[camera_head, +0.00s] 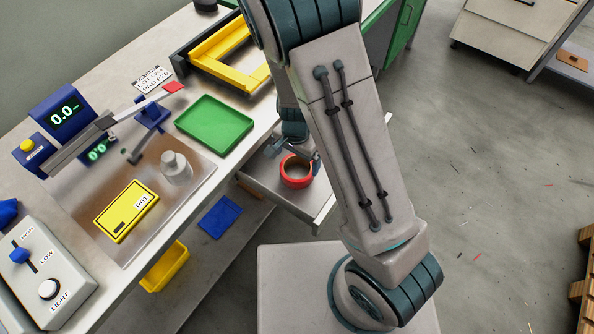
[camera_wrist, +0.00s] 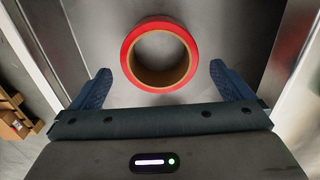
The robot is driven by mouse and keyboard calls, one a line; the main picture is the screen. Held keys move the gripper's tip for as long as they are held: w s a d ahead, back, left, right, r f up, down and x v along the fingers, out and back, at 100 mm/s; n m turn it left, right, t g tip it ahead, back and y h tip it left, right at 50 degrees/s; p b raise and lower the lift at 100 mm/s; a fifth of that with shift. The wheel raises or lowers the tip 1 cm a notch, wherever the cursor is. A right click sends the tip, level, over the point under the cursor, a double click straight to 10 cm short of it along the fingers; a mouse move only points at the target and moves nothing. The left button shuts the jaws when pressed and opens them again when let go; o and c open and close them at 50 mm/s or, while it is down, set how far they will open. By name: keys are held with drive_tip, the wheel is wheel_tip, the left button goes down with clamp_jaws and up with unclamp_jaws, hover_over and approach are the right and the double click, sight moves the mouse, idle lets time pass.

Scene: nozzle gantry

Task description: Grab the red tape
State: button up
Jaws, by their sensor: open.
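The red tape (camera_head: 297,171) is a roll lying flat in an open grey drawer (camera_head: 262,190) in the head view. In the wrist view the red tape (camera_wrist: 159,24) shows as a ring with a brown inner core and bare metal in its hole. My gripper (camera_wrist: 160,82) is open and empty, its two blue fingers apart on either side of the roll's near edge. In the head view my gripper (camera_head: 312,157) is beside the tape, partly hidden by my arm. I cannot tell its exact height above the drawer floor.
The drawer's walls (camera_wrist: 39,50) stand close on both sides. The workbench (camera_head: 245,150) is left of the drawer, with a green tray (camera_head: 214,124), a grey weight (camera_head: 175,167) and a yellow box (camera_head: 127,211). Open floor lies to the right.

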drive_tip(key=shift+w+d+f, duration=0.1)
drive_tip(key=shift+f, duration=2.75)
drive_tip(key=shift+c, duration=0.3)
drive_tip(key=c, duration=0.7)
